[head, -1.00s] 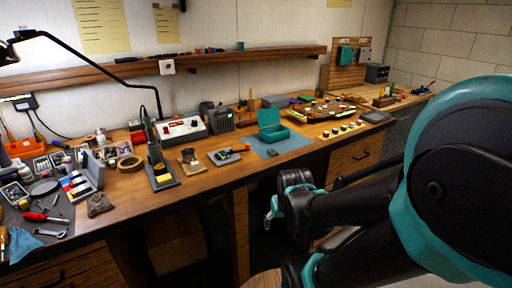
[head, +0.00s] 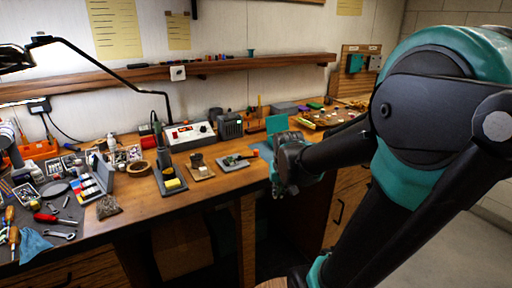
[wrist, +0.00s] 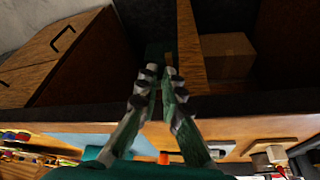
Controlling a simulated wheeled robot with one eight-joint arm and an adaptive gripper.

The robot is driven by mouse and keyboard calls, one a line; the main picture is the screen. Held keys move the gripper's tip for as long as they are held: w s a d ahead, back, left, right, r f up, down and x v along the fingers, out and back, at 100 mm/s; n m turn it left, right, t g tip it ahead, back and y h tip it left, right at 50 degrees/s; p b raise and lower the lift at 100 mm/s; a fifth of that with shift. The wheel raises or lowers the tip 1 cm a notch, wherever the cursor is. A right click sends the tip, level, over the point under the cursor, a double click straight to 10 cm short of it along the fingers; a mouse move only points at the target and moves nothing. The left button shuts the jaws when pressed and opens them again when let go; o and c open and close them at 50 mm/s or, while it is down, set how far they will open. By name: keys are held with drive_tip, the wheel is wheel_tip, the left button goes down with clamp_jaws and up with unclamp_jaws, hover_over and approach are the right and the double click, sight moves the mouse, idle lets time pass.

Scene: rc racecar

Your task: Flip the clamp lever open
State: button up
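I cannot make out the clamp lever in either view. A small grey plate with a green and dark device (head: 236,160) lies on the bench near its front edge; it is too small to tell whether it has a clamp. My gripper (head: 277,188) is in front of the bench edge, right of and nearer than this plate. In the wrist view, my gripper (wrist: 161,76) shows two fingers with a narrow gap between their tips and nothing held. It points at the bench front and the dark space under it.
The wooden bench (head: 140,210) carries a soldering iron stand (head: 168,178), a small brown pad (head: 200,174) and a power supply (head: 190,134). A teal box (head: 277,124) is partly behind my arm. In the wrist view, a cardboard box (wrist: 228,55) and wooden drawers (wrist: 50,50) show under the bench.

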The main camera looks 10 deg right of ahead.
drive_tip(key=shift+m, duration=0.7)
drive_tip(key=w+a+r, duration=0.1)
drive_tip(key=w+r, duration=0.4)
drive_tip(key=w, duration=0.3)
drive_tip(key=w+a+r, duration=0.2)
drive_tip(key=w+r, duration=0.3)
drive_tip(key=w, duration=0.3)
drive_tip(key=w+a+r, duration=0.1)
drive_tip(key=w+r, duration=0.5)
drive_tip(key=w, duration=0.3)
drive_tip(key=shift+w+a, duration=0.1)
drive_tip(key=shift+a, duration=0.1)
clamp_jaws()
drive_tip(key=x, duration=0.9)
drive_tip(key=shift+d+f, duration=0.15)
drive_tip(key=shift+f, duration=0.55)
drive_tip(key=shift+s+a+r, duration=0.1)
drive_tip(key=shift+s+a, duration=0.05)
drive_tip(key=shift+s, duration=0.85)
drive_tip(key=shift+s+a, duration=0.15)
drive_tip(key=shift+s, duration=0.85)
